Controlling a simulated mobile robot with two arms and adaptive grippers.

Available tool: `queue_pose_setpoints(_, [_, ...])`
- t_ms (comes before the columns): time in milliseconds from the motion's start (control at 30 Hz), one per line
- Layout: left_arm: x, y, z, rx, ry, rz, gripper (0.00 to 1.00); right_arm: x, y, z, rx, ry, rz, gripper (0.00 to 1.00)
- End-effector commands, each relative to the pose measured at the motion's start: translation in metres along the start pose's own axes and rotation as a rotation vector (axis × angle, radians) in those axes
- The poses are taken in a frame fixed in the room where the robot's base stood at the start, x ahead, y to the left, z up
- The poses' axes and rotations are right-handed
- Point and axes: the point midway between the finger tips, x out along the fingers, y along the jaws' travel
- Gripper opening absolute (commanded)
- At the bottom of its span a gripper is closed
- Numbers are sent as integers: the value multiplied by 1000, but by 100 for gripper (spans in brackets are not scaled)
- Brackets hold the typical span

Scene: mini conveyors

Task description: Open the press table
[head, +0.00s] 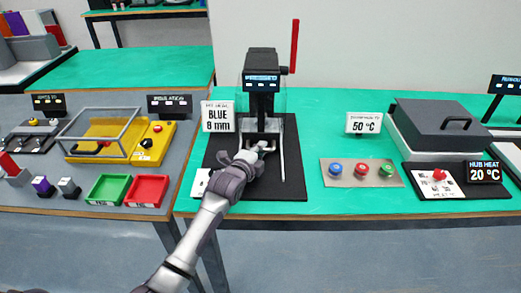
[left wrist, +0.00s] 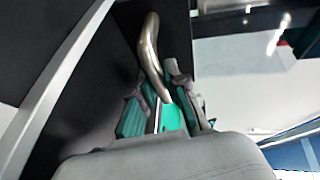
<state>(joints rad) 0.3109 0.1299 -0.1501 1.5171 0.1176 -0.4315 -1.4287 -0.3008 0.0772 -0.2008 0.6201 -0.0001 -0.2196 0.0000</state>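The press (head: 262,75) stands on a black base plate (head: 283,180) on the green worktop. Its screen (head: 262,82) reads "PRESSED", and its red lever (head: 294,46) points up. The press table is low at the front of the press, largely hidden by my left gripper (head: 258,150), which reaches it from the front. In the left wrist view, a curved metal handle (left wrist: 150,50) runs down between the green-padded fingers of my left gripper (left wrist: 160,95). The fingers stand close on both sides of the handle's end and look shut on it. My right gripper is out of view.
A "BLUE 8 mm" sign (head: 217,116) stands left of the press. A button panel (head: 361,172), a "50 °C" sign (head: 364,123) and a grey lidded heater (head: 445,125) are to the right. The left table holds a yellow framed station (head: 117,137), a green tray (head: 108,189) and a red tray (head: 148,190).

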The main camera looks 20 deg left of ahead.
Motion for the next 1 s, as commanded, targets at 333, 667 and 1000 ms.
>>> queue_pose_setpoints(333, [0, 1, 0, 0, 0, 1, 0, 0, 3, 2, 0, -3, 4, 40])
queue_pose_setpoints(667, [-38, 4, -16, 0, 1, 8, 0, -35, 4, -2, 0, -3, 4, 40])
queue_pose_setpoints(1000, [-110, 24, -45, -1, 0, 8, 0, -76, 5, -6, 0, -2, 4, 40])
